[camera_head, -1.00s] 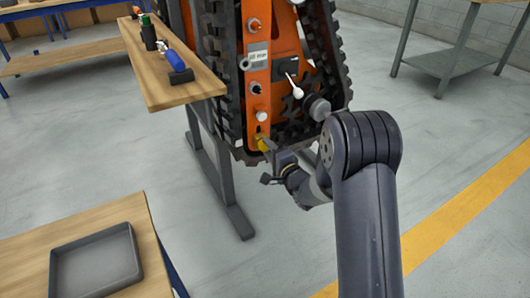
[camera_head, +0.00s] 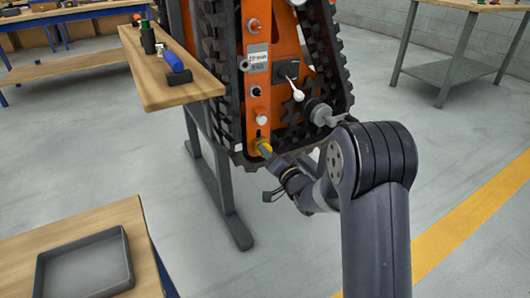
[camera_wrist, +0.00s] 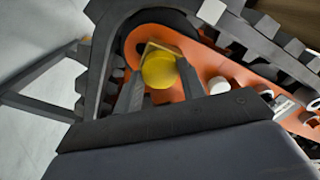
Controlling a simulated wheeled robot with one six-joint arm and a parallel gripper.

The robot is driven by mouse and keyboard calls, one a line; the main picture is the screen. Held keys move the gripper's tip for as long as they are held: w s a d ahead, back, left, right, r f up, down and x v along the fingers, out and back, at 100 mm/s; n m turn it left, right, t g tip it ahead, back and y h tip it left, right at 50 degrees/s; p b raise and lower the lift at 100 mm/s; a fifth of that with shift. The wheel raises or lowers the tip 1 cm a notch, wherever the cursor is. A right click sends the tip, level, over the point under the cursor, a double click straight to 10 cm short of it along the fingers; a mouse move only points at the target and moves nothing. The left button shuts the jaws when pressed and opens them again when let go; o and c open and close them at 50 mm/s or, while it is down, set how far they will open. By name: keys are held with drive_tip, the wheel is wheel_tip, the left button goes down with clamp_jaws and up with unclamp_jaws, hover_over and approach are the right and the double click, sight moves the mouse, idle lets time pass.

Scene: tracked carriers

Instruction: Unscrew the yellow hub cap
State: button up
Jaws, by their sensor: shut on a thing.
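The yellow hub cap (camera_head: 264,147) sits low on the orange panel of the tracked carrier (camera_head: 283,75). In the wrist view the round yellow hub cap (camera_wrist: 160,71) lies between the fingertips. My gripper (camera_head: 268,152) reaches the cap from the lower right. In the wrist view my gripper (camera_wrist: 158,82) is shut on the cap, one finger on each side. The cap appears to be still at the panel; its thread is hidden. A yellowish angular edge shows behind the cap in the wrist view.
Black track links (camera_head: 338,60) surround the orange panel. A white-tipped lever (camera_head: 297,95) and several knobs stand above the cap. A wooden shelf (camera_head: 165,95) with a blue-handled tool (camera_head: 174,60) is at left. A grey tray (camera_head: 85,268) lies on the front-left table.

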drive_tip(key=n, duration=0.5)
drive_tip(key=shift+n, duration=0.3)
drive_tip(key=n, duration=0.9)
drive_tip(key=o, duration=0.9)
drive_tip(key=shift+c, duration=0.2)
